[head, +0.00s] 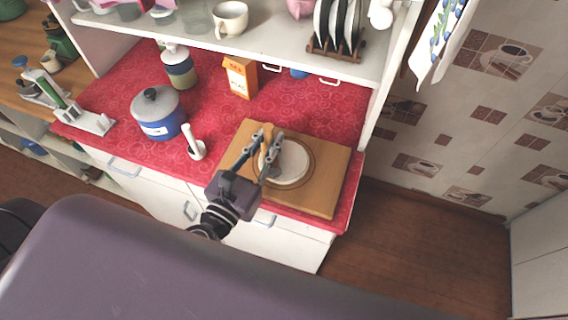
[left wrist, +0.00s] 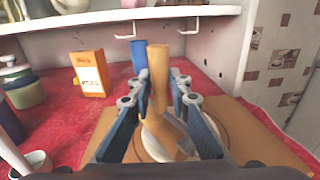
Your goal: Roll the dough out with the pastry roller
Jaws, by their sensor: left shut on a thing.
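The pale, round, flat dough (head: 293,165) lies on a wooden board (head: 325,190) at the counter's right front, inside a dark ring on the board. The wooden pastry roller (head: 267,131) is over the dough's left part. My left gripper (head: 266,148) is shut on the roller, whose upright handle (left wrist: 158,75) rises between the fingers in the left wrist view. The roller's lower end (left wrist: 168,135) is in front of the dough, and I cannot tell whether it touches. The fingers hide part of dough and roller. My right gripper is not in view.
A blue-white pot (head: 157,113), a white mortar with pestle (head: 196,148), a jar (head: 179,67) and an orange box (head: 240,77) stand left of and behind the board. A shelf (head: 200,35) overhangs the back. The counter ends just right of the board.

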